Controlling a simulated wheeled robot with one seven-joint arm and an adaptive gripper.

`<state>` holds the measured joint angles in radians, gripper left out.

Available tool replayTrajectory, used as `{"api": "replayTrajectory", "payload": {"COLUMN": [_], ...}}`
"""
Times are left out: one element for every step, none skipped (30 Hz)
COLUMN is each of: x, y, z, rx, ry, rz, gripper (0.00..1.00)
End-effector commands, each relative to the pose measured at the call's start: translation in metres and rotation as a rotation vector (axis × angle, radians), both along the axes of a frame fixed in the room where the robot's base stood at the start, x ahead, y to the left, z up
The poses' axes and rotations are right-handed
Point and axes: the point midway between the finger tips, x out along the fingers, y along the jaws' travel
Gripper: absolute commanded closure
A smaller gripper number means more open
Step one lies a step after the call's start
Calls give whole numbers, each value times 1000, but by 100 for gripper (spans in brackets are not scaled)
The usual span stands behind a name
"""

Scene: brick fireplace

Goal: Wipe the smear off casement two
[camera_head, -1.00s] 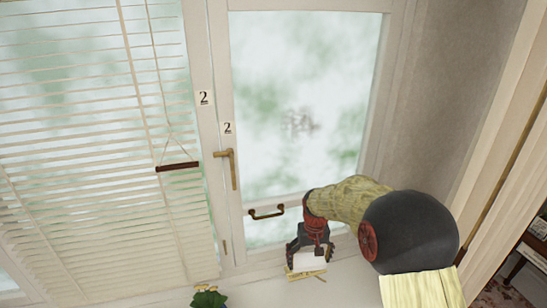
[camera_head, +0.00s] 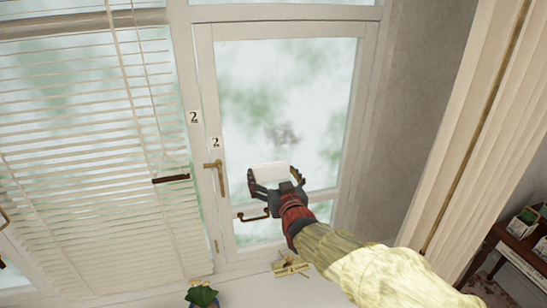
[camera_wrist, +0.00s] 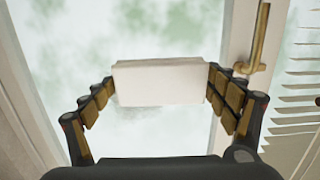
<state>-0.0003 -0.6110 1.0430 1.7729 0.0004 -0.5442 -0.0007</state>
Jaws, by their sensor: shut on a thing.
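Casement two (camera_head: 342,130) is a white-framed window with frosted-looking glass and a "2" label (camera_head: 215,143) on its left stile. A grey smear (camera_head: 283,135) is on its pane, a little right of the middle. My gripper (camera_head: 270,178) is shut on a white block (camera_head: 269,171), held up in front of the lower pane, below the smear in the head view. In the wrist view the block (camera_wrist: 160,82) sits between both fingers. A faint grey patch shows at the block's lower left edge there. I cannot tell whether the block touches the glass.
A brass window handle (camera_head: 219,178) and a dark pull bar (camera_head: 252,216) are on the casement's left side. A blind (camera_head: 90,140) with a hanging dark cord bar (camera_head: 171,179) covers the window at left. A pale wooden holder (camera_head: 290,265) and a plant (camera_head: 202,296) stand on the sill.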

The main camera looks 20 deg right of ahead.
Motion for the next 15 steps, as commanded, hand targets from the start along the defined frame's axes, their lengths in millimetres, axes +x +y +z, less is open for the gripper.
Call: {"api": "replayTrajectory", "payload": {"x": [-5,-7,-9,-10,-11,-12,-12,-12,-11,-9,-7,-4,-1,2,6], "y": [0,0,0,0,0,0,0,0,0,0,0,0,0,0,0], "z": [16,23,30,33,36,40,41,42,43,43,43,43,43,43,43], "rx": [0,0,0,0,0,0,0,0,0,0,0,0,0,0,0], "ry": [-30,-46,-61,-70,-77,-85,-88,-90,-91,-91,-91,-90,-90,-90,-89], "rz": [0,0,0,0,0,0,0,0,0,0,0,0,0,0,0], "gripper": [34,34,34,34,34,34,34,34,34,34,34,34,34,34,34]}}
